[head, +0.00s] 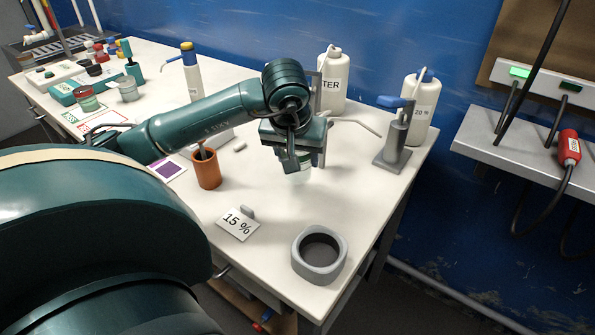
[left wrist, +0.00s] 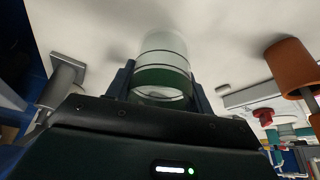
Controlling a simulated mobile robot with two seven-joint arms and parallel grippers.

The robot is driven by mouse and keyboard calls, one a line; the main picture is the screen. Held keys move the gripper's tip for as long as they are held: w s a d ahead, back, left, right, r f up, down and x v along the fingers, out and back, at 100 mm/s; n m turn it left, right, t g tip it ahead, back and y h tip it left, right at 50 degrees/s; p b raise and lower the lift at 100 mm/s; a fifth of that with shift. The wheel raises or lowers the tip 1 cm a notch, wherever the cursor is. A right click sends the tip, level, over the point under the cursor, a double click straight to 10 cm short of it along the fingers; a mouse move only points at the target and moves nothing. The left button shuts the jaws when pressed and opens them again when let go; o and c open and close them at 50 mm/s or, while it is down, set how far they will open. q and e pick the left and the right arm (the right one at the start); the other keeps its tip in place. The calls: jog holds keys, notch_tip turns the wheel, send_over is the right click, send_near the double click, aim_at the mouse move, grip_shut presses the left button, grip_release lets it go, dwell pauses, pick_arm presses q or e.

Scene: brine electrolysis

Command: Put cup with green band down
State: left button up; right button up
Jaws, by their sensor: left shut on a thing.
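The cup with the green band (left wrist: 162,75) is clear and pale, and sits between the fingers of my left gripper in the left wrist view. My left gripper (head: 300,155) is shut on it over the right part of the white table (head: 265,205). In the head view the gripper mostly hides the cup; a pale part of it (head: 299,167) shows below. I cannot tell whether its base touches the table. My right gripper is not in view.
An orange cup (head: 207,171) stands left of the gripper. A grey stand with a blue top (head: 393,140) is to the right. A "15 %" card (head: 238,224) and a grey ring-shaped holder (head: 319,255) are nearer the front. White bottles (head: 332,82) stand behind. Table between is clear.

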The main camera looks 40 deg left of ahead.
pick_arm(q)
jog(key=shift+f, duration=2.25)
jog(key=o, duration=1.1)
jog(key=shift+f, duration=0.1)
jog(key=shift+r, duration=0.25)
jog(key=v, duration=1.1)
jog(key=shift+s+r+p, duration=0.2)
jog(key=shift+r+p, duration=0.1)
jog(key=shift+p, duration=0.1)
